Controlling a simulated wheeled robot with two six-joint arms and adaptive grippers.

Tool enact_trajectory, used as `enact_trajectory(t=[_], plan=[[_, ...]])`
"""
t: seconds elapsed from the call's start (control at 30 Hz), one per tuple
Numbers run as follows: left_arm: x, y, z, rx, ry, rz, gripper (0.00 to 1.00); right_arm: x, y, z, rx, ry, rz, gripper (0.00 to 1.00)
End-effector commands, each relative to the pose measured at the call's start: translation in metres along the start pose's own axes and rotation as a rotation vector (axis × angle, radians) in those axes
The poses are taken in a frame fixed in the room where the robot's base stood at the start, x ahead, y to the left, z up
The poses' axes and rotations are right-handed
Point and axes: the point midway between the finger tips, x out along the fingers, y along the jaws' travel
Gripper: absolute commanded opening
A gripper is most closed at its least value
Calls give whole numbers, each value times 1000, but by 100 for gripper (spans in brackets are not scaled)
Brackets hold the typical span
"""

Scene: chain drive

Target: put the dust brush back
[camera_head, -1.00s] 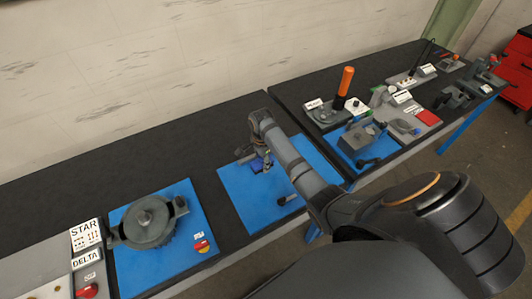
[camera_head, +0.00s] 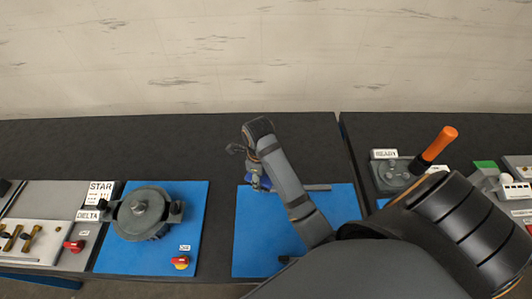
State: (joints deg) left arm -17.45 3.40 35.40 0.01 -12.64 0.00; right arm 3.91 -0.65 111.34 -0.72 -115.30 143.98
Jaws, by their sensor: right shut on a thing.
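My right gripper (camera_head: 256,180) points down over the blue board (camera_head: 341,215) in the middle of the bench. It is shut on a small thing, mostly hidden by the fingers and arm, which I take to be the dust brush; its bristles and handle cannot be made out. A darker blue patch shows right at the fingertips. Whether the held thing touches the board is too small to tell. My left gripper is not in view.
A grey round housing (camera_head: 146,214) stands on another blue board to the left, with a red-and-yellow switch (camera_head: 181,262). A STAR/DELTA panel (camera_head: 101,192) is further left. A grey bar (camera_head: 318,187) lies beside my arm. An orange-handled lever (camera_head: 436,145) stands right. The bench's back strip (camera_head: 180,140) is clear.

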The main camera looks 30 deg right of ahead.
Motion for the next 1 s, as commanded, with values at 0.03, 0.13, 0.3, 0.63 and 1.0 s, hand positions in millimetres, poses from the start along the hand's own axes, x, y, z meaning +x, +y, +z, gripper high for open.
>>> enact_trajectory(t=[0.03, 0.13, 0.3, 0.63, 1.0], plan=[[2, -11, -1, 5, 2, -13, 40, 2, -2, 0, 0, 0, -1, 11], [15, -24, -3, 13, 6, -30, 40, 13, -18, 2, -2, 3, -7, 11], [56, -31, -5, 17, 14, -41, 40, 41, -66, 6, -1, 2, -8, 11], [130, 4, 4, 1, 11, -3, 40, 88, -123, 14, -3, -1, -2, 11], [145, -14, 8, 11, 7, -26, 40, 101, -138, 15, -3, 0, -2, 11]])
